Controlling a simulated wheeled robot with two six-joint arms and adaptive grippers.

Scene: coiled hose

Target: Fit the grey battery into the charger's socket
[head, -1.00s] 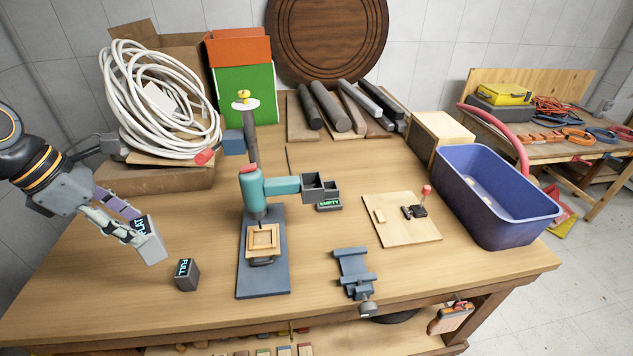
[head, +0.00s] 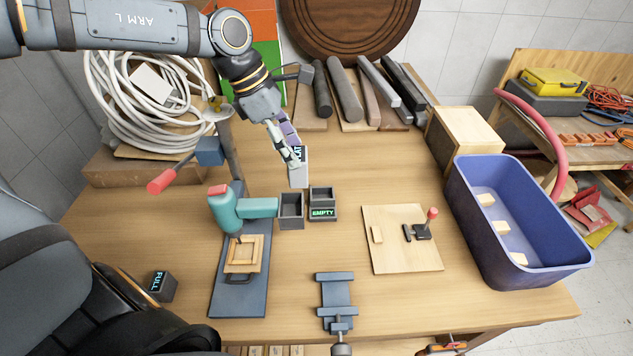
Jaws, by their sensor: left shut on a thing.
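My left gripper (head: 290,152) comes in from the upper left and is shut on a grey battery (head: 299,176). The battery carries a partly covered label, of which the letters "AT" show. It is held upright, slightly tilted, with its lower end just above the charger in the picture; the gap in depth is hard to judge. The charger (head: 322,203) is a dark box with two open-topped bays side by side and a green "EMPTY" display on the right one. The left bay (head: 291,212) looks empty. My right gripper is not in view.
A teal drill press (head: 225,208) stands close left of the charger. A dark block marked "FULL" (head: 161,285) lies at the left. A wooden board with a red-knobbed lever (head: 388,250), a vise (head: 336,300) and a blue bin (head: 480,230) stand to the right and front.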

